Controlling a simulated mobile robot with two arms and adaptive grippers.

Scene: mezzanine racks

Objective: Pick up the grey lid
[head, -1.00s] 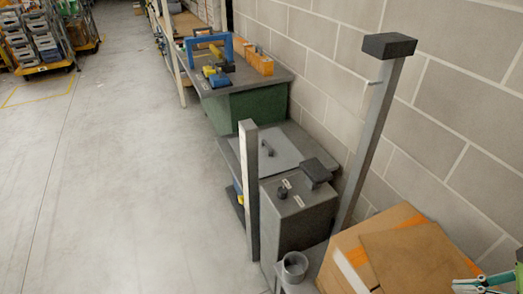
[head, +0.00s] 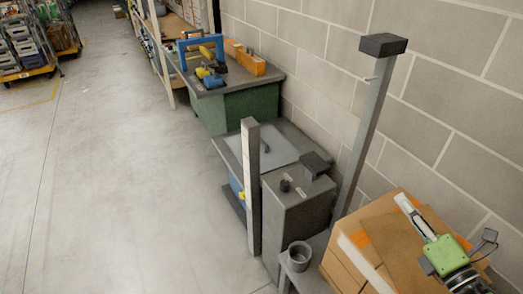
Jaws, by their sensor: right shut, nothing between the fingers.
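The grey lid (head: 279,150) is a flat light-grey panel with a small dark handle. It lies on a dark grey surface along the wall, partly hidden by an upright grey post and a grey cabinet. My right gripper (head: 404,202), with a green body, is shut and empty. In the picture it is over the cardboard box at the lower right, well apart from the lid. My left gripper is not in view.
A cardboard box (head: 363,252) fills the lower right. A grey cabinet (head: 300,205), an upright post (head: 252,190) and a taller post (head: 365,140) stand around the lid. A green-sided bench (head: 240,108) holds tools behind.

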